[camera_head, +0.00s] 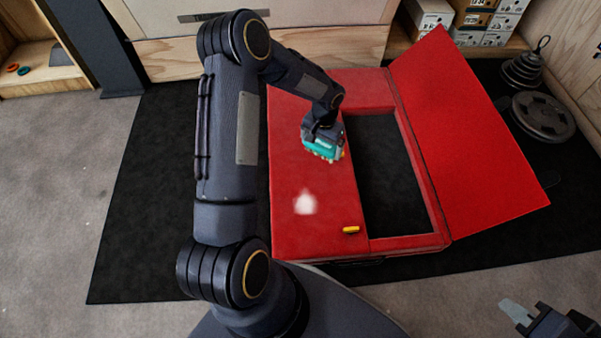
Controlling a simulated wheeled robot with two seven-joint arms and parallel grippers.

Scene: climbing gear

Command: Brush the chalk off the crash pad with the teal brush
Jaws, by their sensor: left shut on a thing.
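The crash pad (300,110) is a big red block with a dark rectangular recess and a red flap (450,130) folded out to the right. A white chalk patch (305,203) lies on its left part, towards the near edge. My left gripper (322,136) is shut on the teal brush (323,149), above or on the pad, up and to the right of the chalk. Whether the bristles touch the pad I cannot tell. My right gripper (540,318) is at the bottom right corner, partly cut off and away from the pad; its opening is unclear.
A small yellow thing (351,230) lies on the pad near the recess. A black mat (150,200) lies under the pad. Dark weight plates (543,115) sit at the right, boxes (475,20) at the back. My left arm covers part of the mat.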

